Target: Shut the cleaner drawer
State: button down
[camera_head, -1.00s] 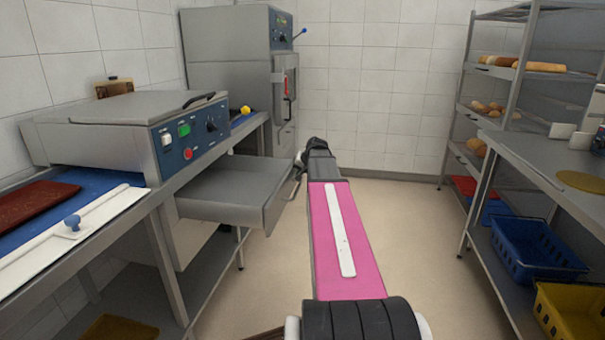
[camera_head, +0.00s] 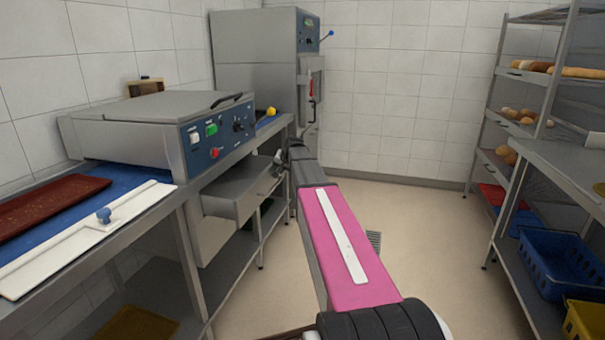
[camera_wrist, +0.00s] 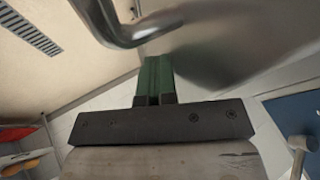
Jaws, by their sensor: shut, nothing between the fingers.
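The cleaner drawer (camera_head: 236,193) is a grey metal drawer under the left counter, next to the oven unit. It stands partly out, its front facing right toward my arm. My gripper (camera_head: 281,160) is at the drawer's front, partly hidden by my wrist in the head view. In the wrist view its green fingers (camera_wrist: 156,80) are together with nothing between them. They are close to the curved metal drawer handle (camera_wrist: 122,32) and the grey drawer front (camera_wrist: 235,45). I cannot tell whether they touch.
A white peel (camera_head: 80,240) lies in front. The right side has a bread rack (camera_head: 545,95), a steel table (camera_head: 565,165) and a blue crate (camera_head: 550,258). The floor between is clear.

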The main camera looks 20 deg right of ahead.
send_over(252, 178)
jog(key=shift+w+d, duration=0.1)
jog(key=shift+w, duration=0.2)
dwell(0.3)
jog(key=s+d, duration=0.1)
jog(key=d, duration=0.1)
jog(key=s+d, duration=0.1)
jog(key=s, duration=0.1)
jog(key=shift+s+d+r, duration=0.15)
jog(key=shift+d+r, duration=0.25)
jog(key=v, duration=0.9)
jog(key=s+f+n+g+h, duration=0.1)
jog(key=s+f+n+g, duration=0.1)
jog(key=s+f, duration=1.3)
jog(key=s+a+f+n+g+h, duration=0.1)
jog(key=s+f+n+g, duration=0.2)
jog(key=s+f, duration=1.1)
jog(key=s+g, duration=0.2)
jog(key=s, duration=0.7)
jog(key=shift+f+n, duration=0.3)
jog(key=shift+f, duration=0.1)
jog(key=shift+s, duration=0.1)
